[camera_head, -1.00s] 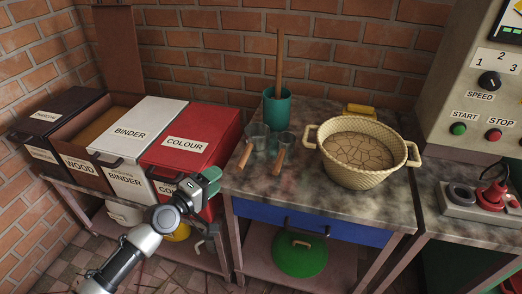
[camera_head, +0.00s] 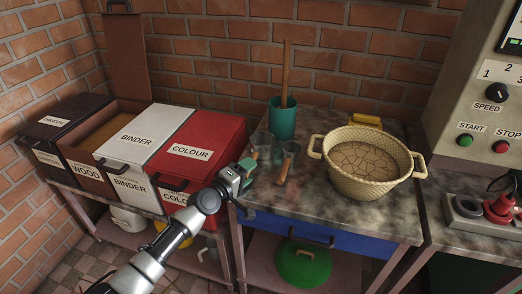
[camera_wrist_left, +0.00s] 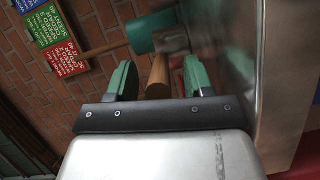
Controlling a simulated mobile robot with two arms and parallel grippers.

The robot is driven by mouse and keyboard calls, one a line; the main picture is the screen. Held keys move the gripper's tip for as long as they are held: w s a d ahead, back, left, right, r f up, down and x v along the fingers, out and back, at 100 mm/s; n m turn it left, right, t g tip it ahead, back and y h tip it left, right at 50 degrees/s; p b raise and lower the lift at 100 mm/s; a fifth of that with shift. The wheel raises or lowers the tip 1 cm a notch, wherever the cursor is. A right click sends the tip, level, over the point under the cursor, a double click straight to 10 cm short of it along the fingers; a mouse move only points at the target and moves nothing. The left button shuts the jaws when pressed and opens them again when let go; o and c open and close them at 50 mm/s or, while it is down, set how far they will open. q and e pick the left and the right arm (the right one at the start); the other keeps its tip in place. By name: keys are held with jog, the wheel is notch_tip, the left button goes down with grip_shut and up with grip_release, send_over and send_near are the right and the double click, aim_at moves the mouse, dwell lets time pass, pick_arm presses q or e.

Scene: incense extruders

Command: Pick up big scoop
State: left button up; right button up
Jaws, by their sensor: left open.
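The big scoop (camera_head: 262,140), a grey cup with a wooden handle, lies at the left of the marble-topped table (camera_head: 310,205). A second, smaller-looking scoop (camera_head: 289,150) with a wooden handle lies just right of it. My left gripper (camera_head: 248,168) is open at the table's left edge and partly hides the big scoop's handle in the head view. In the left wrist view, a wooden handle (camera_wrist_left: 158,72) shows between the open fingers of my left gripper (camera_wrist_left: 157,80), with a grey cup (camera_wrist_left: 174,40) beyond. Contact cannot be told. My right gripper is not in view.
A teal pot (camera_head: 282,118) with a wooden stick stands behind the scoops. A wicker basket (camera_head: 370,185) stands to their right, with a yellow object (camera_head: 366,120) behind it. The red colour box (camera_head: 205,140) stands left of the table. The table's front is clear.

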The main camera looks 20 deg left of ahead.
pick_arm(q)
jog(key=c, duration=0.9)
grip_shut()
jog(key=shift+r, duration=0.15)
